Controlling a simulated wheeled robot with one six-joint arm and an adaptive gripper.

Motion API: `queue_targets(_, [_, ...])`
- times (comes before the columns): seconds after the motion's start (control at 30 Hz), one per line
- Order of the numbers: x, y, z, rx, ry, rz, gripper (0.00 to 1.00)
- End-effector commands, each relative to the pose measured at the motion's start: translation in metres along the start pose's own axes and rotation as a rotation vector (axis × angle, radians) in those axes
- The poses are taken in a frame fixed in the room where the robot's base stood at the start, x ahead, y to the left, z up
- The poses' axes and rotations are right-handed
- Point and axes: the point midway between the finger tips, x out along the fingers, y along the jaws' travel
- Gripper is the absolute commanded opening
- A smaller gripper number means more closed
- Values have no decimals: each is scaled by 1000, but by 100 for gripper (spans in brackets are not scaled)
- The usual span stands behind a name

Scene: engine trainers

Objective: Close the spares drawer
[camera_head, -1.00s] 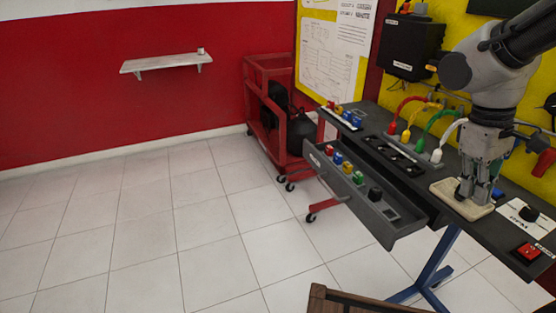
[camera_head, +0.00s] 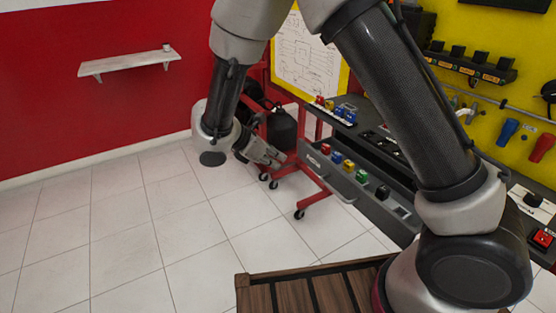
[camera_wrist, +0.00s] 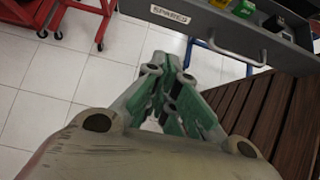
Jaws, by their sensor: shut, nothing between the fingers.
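The spares drawer (camera_head: 366,204) stands pulled out from under the dark bench, with several coloured parts inside. In the wrist view its grey front (camera_wrist: 208,27) crosses the top, with a "SPARES" label and a pale bar handle (camera_wrist: 238,52). My gripper (camera_head: 280,160) is in front of the drawer, left of its label end in the head view. In the wrist view the fingers (camera_wrist: 174,58) are together and empty, pointing toward the drawer front. They appear apart from it; the exact gap is hard to tell. My arm hides part of the bench and drawer end.
A red cart (camera_head: 316,178) stands behind my gripper. A brown slatted wooden surface (camera_head: 300,290) lies at the bottom, and also right of the fingers in the wrist view (camera_wrist: 262,112). The tiled floor to the left is clear. A wall shelf (camera_head: 130,63) hangs at left.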

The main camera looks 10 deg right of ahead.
Motion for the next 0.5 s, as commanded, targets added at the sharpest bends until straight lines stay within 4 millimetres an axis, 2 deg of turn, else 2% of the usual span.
queue_targets(0.4, [88,-3,1,1,0,-8,0])
queue_targets(0.5, [97,-2,14,4,1,-4,0])
